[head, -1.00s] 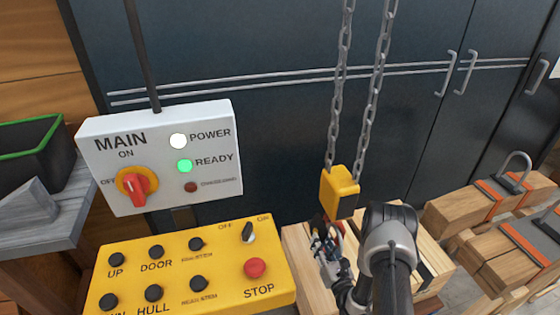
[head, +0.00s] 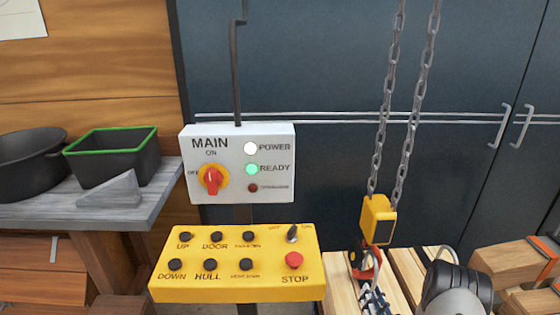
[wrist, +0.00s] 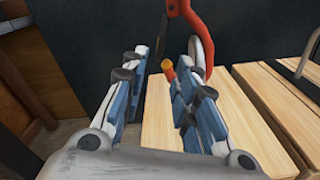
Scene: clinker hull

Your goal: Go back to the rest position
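My gripper (head: 374,299) is low in the head view, just below the red hook (head: 366,264) of the yellow chain-hoist block (head: 378,219). In the wrist view my gripper (wrist: 166,75) has its blue-padded fingers apart, with nothing held between them. The red hook (wrist: 190,22) hangs beyond the fingertips, with a grey latch beside it. A small orange-tipped piece (wrist: 168,69) shows between the fingers, apparently beyond them. I cannot tell whether the right finger touches the hook.
Pale timber (wrist: 262,120) lies below the gripper. A yellow button box (head: 235,282) and a grey main panel (head: 238,185), with white and green lamps lit, stand left. A bench (head: 130,214) holds dark tubs. Dark cabinets (head: 310,70) close off the back.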

